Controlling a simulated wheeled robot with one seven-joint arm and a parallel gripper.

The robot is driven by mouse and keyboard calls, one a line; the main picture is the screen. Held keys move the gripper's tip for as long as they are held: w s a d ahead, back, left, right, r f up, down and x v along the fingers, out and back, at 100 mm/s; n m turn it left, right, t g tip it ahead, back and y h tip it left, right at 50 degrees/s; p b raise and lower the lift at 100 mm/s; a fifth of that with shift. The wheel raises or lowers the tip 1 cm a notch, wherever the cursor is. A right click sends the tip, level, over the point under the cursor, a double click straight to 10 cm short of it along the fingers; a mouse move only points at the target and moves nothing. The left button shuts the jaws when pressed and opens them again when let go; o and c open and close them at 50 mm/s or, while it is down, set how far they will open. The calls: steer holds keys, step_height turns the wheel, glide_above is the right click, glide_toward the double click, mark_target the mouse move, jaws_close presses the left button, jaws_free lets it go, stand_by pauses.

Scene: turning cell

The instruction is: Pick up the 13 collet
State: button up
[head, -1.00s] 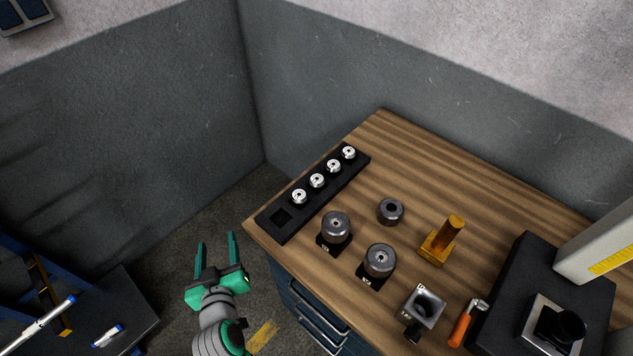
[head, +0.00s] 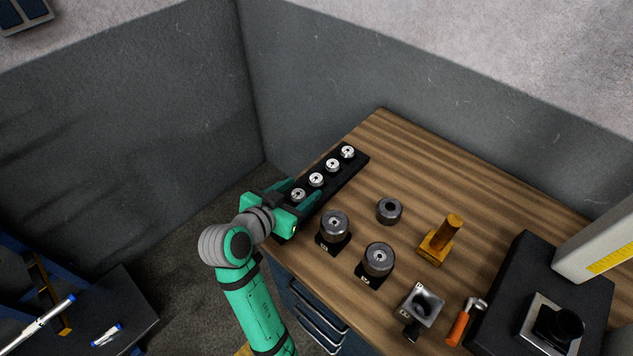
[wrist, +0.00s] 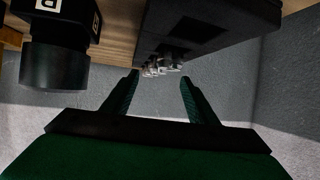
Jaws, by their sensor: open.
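Several small silver collets stand in a row in a black rack (head: 339,183) on the wooden bench. The nearest collet (head: 298,194) is beside my gripper; the others (head: 316,179), (head: 333,165) and (head: 347,152) follow toward the back. I cannot read any size on them, so I cannot tell which is the 13 collet. My gripper (head: 290,194) is at the near end of the rack, hiding its empty near socket. In the wrist view its two fingers (wrist: 158,88) are apart, with the small collets (wrist: 160,66) seen beyond and between the tips. Nothing is held.
Two dark round holders (head: 335,226) and (head: 379,259) stand on black bases right of the rack. A dark ring (head: 389,211), a brass-coloured block (head: 437,246), a grey funnel-like part (head: 424,303) and an orange-handled tool (head: 459,327) lie further right. The bench's back corner is clear.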

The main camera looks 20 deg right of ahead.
mark_target(314, 181)
steer(key=shift+x, duration=3.2)
steer(key=shift+d+r, duration=0.1)
steer(key=shift+r, duration=0.05)
steer(key=c, duration=1.2)
